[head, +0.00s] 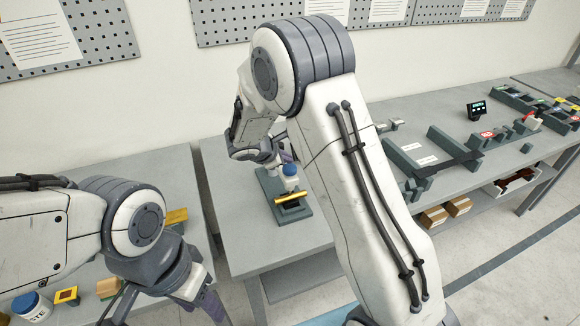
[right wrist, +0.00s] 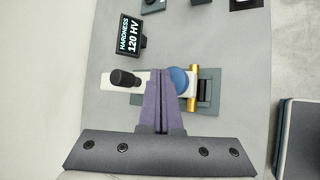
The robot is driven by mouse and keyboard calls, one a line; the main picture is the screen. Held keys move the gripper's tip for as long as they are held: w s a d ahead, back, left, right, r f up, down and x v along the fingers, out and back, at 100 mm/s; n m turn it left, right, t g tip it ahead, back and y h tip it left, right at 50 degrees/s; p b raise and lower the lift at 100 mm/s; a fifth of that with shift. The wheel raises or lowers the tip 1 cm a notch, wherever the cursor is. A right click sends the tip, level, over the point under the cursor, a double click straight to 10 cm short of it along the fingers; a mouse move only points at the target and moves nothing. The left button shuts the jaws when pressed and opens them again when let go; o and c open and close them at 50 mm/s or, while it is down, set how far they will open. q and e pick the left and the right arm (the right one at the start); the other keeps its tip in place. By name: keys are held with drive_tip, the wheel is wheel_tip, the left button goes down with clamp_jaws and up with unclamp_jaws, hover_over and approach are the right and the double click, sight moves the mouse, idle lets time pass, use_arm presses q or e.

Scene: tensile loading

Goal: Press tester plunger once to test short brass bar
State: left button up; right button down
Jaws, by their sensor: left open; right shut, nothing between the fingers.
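The tester (head: 297,216) stands on the middle table, partly behind my right arm. It has a blue round cap (head: 290,169) on a white part, which also shows in the right wrist view (right wrist: 180,79). A short brass bar (head: 291,197) lies across the tester below the cap, and it shows beside the cap in the right wrist view (right wrist: 194,88). My right gripper (right wrist: 160,104) is shut and empty, its purple fingers over the tester between the cap and a black knob (right wrist: 124,78); contact cannot be told. My left gripper (head: 208,305) is open over the left table, partly cut off.
A small display (right wrist: 130,35) reading "HARDNESS 120 HV" stands beside the tester. A tub (head: 30,306) and yellow and wooden blocks (head: 108,287) sit on the left table. Grey fixtures (head: 455,150) lie further right. A gap separates the left and middle tables.

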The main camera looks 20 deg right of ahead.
drive_tip(key=shift+r+p, duration=1.7)
drive_tip(key=shift+r, duration=0.85)
